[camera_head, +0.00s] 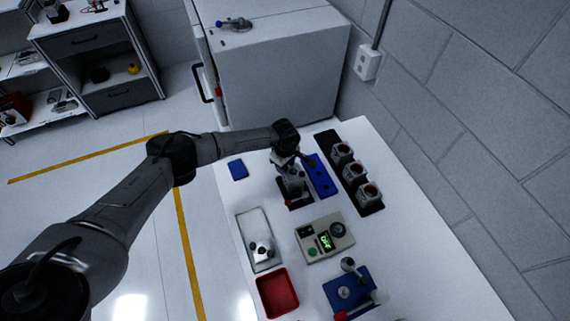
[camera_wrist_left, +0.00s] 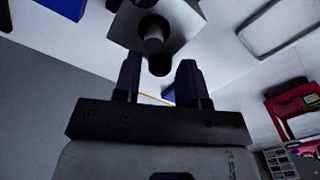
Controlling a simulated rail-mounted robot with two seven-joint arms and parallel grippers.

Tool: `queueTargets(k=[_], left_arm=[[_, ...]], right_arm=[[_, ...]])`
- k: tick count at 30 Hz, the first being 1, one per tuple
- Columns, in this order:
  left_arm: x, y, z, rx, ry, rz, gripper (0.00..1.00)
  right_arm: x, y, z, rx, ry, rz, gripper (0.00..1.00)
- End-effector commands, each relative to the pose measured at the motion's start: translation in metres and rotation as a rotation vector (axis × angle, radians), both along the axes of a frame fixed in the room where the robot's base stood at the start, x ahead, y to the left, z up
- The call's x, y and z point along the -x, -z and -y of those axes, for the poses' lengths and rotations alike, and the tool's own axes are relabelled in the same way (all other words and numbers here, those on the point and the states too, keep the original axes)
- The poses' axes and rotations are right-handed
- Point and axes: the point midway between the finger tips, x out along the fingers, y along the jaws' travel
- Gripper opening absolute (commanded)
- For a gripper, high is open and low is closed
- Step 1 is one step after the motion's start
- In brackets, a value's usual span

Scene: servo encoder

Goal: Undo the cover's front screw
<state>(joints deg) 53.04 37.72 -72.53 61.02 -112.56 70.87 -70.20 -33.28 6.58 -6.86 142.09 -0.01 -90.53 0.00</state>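My left gripper (camera_head: 296,158) reaches in over the back of the table, close above a grey and dark unit (camera_head: 293,184) on a dark base. In the left wrist view its two dark fingers (camera_wrist_left: 160,72) stand apart, with a gap between them. A silver block (camera_wrist_left: 178,28) with a dark round cylinder (camera_wrist_left: 154,40) lies just beyond the fingertips. I cannot tell whether the fingers touch it. The cover and its front screw cannot be made out. My right gripper is in neither view.
A blue tray (camera_head: 322,182) and a dark rack with three round-topped units (camera_head: 369,193) stand to the right. A device with a green display (camera_head: 313,251), a white tray (camera_head: 247,223), a red tray (camera_head: 277,294) and a blue fixture (camera_head: 366,281) are nearer. A wall borders the right.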

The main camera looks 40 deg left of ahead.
Motion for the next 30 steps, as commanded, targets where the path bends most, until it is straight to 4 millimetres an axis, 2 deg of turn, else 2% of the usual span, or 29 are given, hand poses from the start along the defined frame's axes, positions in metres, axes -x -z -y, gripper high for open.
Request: queueTargets(k=[1,12,20,30], left_arm=[[0.0,-0.0001,0.0,0.0,0.0,0.0,0.33],[0.0,-0.0003,-0.0001,0.0,0.0,0.0,0.0],[0.0,0.0001,-0.0002,0.0,-0.038,0.0,0.0],[0.0001,0.0006,-0.0001,0.0,-0.277,0.0,0.0]], right_arm=[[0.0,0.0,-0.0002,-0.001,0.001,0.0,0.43],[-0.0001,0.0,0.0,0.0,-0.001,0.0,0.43],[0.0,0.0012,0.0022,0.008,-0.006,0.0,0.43],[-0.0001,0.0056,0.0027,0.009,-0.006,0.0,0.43]])
